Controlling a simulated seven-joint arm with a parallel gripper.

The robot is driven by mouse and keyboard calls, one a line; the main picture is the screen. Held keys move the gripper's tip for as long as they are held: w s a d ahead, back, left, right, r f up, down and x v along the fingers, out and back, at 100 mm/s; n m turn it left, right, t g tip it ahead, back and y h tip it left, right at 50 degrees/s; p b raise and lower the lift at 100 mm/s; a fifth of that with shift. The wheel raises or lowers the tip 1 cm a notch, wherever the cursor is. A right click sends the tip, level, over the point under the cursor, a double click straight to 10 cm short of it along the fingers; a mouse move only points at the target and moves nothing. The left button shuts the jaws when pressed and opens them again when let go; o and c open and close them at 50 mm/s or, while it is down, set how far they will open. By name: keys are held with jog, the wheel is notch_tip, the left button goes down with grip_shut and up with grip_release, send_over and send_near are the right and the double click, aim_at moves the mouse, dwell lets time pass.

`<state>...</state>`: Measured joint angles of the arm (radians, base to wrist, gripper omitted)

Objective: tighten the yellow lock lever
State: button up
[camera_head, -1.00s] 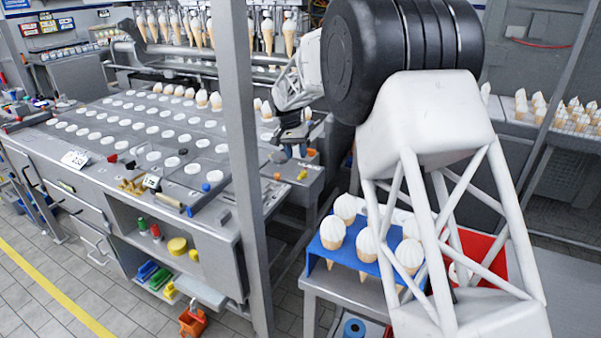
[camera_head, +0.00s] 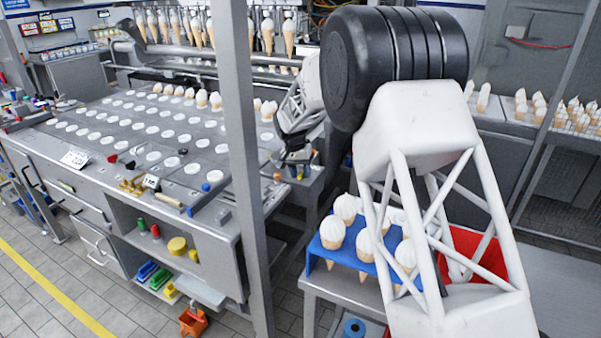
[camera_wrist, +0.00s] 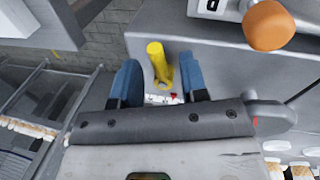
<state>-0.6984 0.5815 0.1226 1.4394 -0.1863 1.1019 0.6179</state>
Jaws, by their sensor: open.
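The yellow lock lever (camera_wrist: 158,64) stands out from a grey metal surface at the upper middle of the wrist view. My gripper (camera_wrist: 159,78) is open, with one blue fingertip on each side of the lever in the picture. A strip of grey shows between the lever and each fingertip. I cannot tell how deep the lever sits between them. The lever is too small there to make out surely.
An orange knob (camera_wrist: 268,25) sticks up right of the lever. The grey post (camera_head: 245,150) stands in front of the machine table (camera_head: 110,165). A blue rack (camera_head: 345,252) of cones is below my arm, with a red bin (camera_head: 470,250) beside it.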

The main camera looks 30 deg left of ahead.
grip_shut()
